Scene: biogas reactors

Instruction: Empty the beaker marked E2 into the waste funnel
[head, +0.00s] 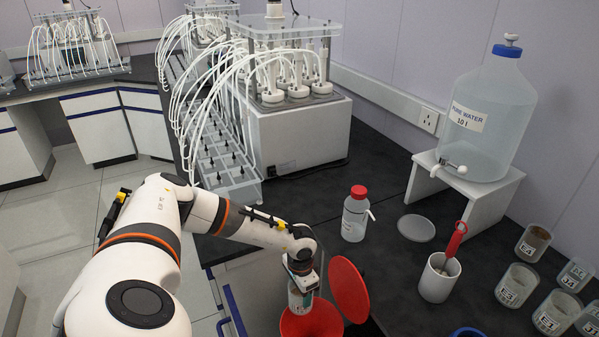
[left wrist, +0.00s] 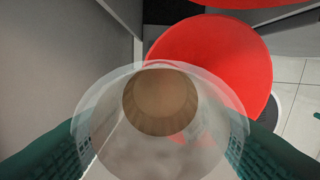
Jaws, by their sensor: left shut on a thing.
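My left gripper (head: 301,270) is shut on a clear beaker (head: 301,297), which it holds over the red waste funnel (head: 313,322). The label on this beaker is too small to read. In the left wrist view the green fingers sit on both sides of the clear beaker (left wrist: 120,135). Brown matter (left wrist: 160,95) shows inside the beaker. The red funnel (left wrist: 230,55) lies behind and below the beaker in that view. The funnel's round red lid (head: 349,290) stands open on its right side. My right gripper is not in view.
A wash bottle (head: 355,214) with a red cap stands behind the lid. A white cup (head: 439,279) with a red-handled tool is to the right. Several labelled beakers (head: 516,286) stand at far right. A water carboy (head: 490,115) sits on a white stand (head: 478,205).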

